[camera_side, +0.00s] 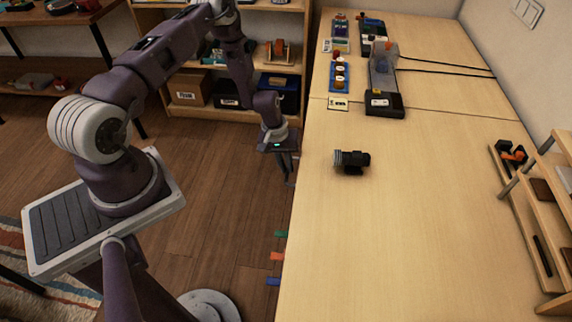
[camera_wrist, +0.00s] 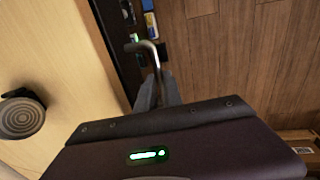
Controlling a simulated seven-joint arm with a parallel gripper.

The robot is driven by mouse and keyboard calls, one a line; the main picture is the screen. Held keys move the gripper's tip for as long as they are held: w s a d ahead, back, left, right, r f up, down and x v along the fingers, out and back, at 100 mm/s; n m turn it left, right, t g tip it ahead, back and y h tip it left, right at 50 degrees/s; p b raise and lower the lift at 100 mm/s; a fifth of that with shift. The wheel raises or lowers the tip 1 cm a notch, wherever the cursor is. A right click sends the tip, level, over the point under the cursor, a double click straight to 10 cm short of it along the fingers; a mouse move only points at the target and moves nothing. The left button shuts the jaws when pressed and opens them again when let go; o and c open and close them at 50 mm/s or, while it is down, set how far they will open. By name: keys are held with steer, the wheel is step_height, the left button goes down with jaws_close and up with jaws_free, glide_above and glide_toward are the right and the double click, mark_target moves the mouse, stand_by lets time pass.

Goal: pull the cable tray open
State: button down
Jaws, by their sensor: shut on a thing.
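My gripper (camera_side: 289,176) is at the table's left edge in the side view, pointing down just outside it. In the wrist view my gripper (camera_wrist: 155,88) is shut on a bent metal handle (camera_wrist: 149,50). The handle is beside a dark strip (camera_wrist: 117,42) along the table edge, which appears to be the cable tray. Small yellow, blue and green pieces show along this strip. Most of the tray is hidden under the tabletop, so I cannot tell how far out it is.
The tabletop (camera_side: 400,240) is wide and mostly clear. A black cylindrical device (camera_side: 352,160) lies near the gripper; it also shows in the wrist view (camera_wrist: 20,114). Green, orange and blue tabs (camera_side: 276,256) jut from the table edge. Wooden floor (camera_side: 215,210) is free beside it.

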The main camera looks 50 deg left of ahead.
stand_by(0.4)
steer(key=s+a, duration=1.2)
steer(key=shift+s+a, duration=0.15)
steer(key=shift+a, duration=0.05)
steer(key=c, duration=1.5)
jaws_free()
steer(key=r, duration=0.4)
steer(key=s+a+r, duration=0.1)
steer(key=r, duration=0.2)
